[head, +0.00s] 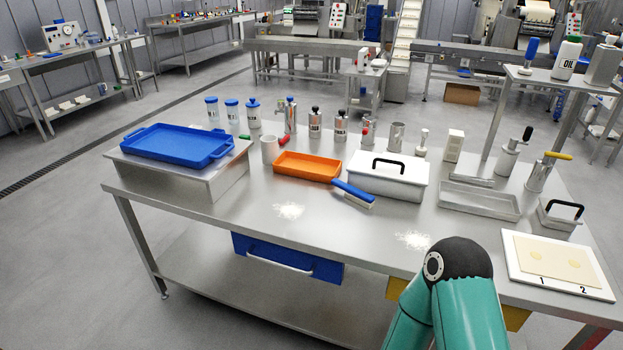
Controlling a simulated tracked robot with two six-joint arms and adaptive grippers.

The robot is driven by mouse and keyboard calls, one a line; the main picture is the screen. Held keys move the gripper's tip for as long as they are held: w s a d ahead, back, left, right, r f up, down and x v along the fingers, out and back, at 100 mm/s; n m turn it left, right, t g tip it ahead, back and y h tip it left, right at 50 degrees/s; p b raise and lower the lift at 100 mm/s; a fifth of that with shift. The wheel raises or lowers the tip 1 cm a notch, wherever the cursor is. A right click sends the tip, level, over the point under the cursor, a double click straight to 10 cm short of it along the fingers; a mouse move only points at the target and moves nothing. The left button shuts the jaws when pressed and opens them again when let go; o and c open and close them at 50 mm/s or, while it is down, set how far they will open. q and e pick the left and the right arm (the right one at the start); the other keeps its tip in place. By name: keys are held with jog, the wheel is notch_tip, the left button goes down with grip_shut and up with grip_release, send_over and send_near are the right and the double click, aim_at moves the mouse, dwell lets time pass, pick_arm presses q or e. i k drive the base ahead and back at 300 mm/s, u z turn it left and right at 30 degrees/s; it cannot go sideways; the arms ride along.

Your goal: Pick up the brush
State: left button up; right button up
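The brush (353,194) lies on the steel table, with a blue handle and pale bristles along its front side. Its handle end is close to the right end of an orange tray (306,166), and it lies in front of a white box with a black handle (389,176). I cannot tell whether it touches either. A green arm of mine with a black joint rises at the bottom right, in front of the table's near edge. Neither gripper shows in the head view.
The steel table (240,211) has bare room in front of the brush, with two small white powder patches (288,210) (413,240). A blue tray (178,144) sits on a raised stand at left. A white board (557,263) lies at right. Several bottles and shakers line the back.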

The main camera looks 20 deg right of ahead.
aim_at(360, 197)
jog(key=z, duration=0.05)
jog(key=i, duration=1)
jog(key=z, duration=0.4)
